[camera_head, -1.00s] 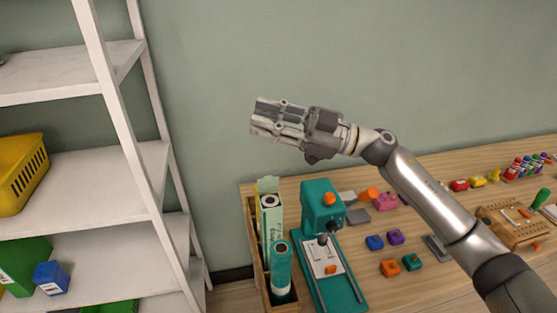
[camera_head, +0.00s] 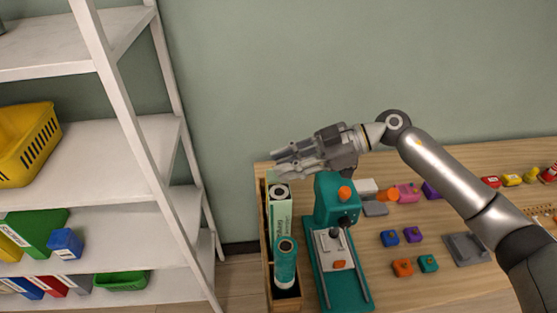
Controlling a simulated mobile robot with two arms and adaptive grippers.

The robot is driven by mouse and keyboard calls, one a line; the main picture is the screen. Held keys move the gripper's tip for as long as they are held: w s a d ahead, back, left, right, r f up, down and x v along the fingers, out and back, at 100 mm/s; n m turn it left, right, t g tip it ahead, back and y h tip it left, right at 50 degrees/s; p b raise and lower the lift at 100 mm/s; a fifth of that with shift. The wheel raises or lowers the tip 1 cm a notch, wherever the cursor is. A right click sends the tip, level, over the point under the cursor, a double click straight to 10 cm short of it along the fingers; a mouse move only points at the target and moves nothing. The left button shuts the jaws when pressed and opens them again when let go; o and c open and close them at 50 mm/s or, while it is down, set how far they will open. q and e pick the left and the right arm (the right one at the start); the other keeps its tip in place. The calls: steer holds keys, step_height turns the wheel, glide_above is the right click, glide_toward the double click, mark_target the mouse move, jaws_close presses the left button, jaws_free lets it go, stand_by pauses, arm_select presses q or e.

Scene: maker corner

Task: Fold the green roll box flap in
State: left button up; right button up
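The green roll box (camera_head: 281,222) is a tall, pale green box standing upright in a narrow wooden crate at the table's left end. A white roll with a dark core shows at its top. Its flap cannot be made out now; my gripper is in front of or over that area. My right gripper (camera_head: 278,164) is just above the box top, reaching in from the right with its fingers pointing left. My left gripper is not in view.
A teal roll (camera_head: 285,265) stands in front in the wooden crate (camera_head: 266,255). A teal press (camera_head: 336,200) stands close on the right. Small coloured blocks lie farther right on the table (camera_head: 440,285). A white shelf (camera_head: 130,165) stands at left.

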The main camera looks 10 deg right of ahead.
steer(key=shift+x, duration=1.1)
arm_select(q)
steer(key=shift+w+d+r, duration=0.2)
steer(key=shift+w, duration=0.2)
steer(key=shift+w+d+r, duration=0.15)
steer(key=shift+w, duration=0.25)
arm_select(e)
steer(key=c, duration=0.5)
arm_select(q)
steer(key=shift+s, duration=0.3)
arm_select(e)
jaws_close()
